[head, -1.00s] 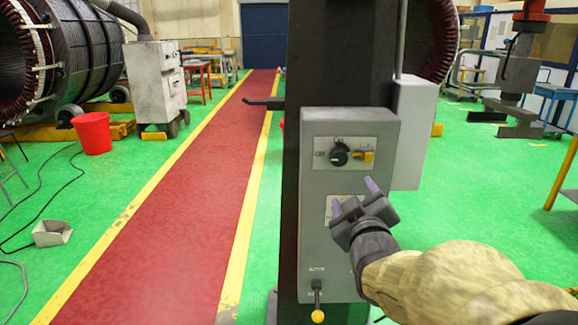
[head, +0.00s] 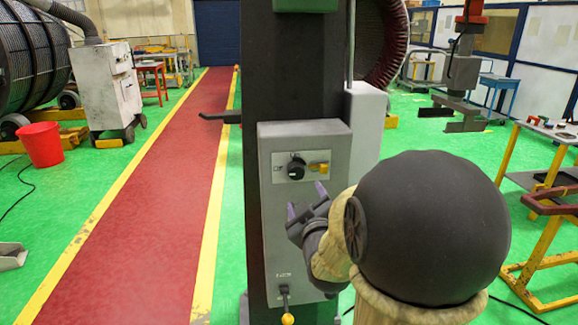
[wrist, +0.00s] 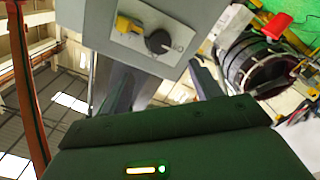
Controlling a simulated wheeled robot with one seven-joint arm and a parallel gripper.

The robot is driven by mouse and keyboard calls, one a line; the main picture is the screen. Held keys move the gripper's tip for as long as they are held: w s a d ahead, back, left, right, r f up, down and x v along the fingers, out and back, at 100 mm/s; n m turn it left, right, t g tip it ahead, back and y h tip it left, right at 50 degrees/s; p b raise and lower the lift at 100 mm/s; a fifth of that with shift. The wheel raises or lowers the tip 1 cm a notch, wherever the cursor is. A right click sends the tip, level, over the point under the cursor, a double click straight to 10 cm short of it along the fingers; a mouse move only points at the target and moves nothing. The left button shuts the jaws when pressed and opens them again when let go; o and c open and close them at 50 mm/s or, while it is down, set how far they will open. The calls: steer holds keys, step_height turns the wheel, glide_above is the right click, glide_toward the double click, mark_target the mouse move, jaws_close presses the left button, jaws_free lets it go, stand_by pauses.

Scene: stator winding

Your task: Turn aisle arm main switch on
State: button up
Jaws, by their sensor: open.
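The grey switch box (head: 270,235) is fixed to a dark column. Its upper plate carries a round black rotary switch (head: 296,168) with a yellow part (head: 320,168) to its right. In the wrist view the black switch (wrist: 159,41) and yellow part (wrist: 128,25) show at the top, beyond the fingertips. A lever with a yellow knob (head: 288,319) hangs at the box's lower end. My gripper (head: 306,202) is open and empty, in front of the box, a little below and right of the switch. My gripper also fills the lower wrist view (wrist: 165,85).
A grey cabinet (head: 368,130) adjoins the box on the right. A dark handle (head: 220,117) sticks out left of the column (head: 300,70). Yellow trestles (head: 535,240) stand at right.

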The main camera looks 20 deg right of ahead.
mark_target(296, 174)
steer(key=p+x, duration=1)
steer(key=x, duration=0.2)
steer(key=shift+w+d, duration=0.1)
steer(key=shift+w, duration=0.1)
steer(key=shift+f, duration=0.1)
steer(key=c, duration=1)
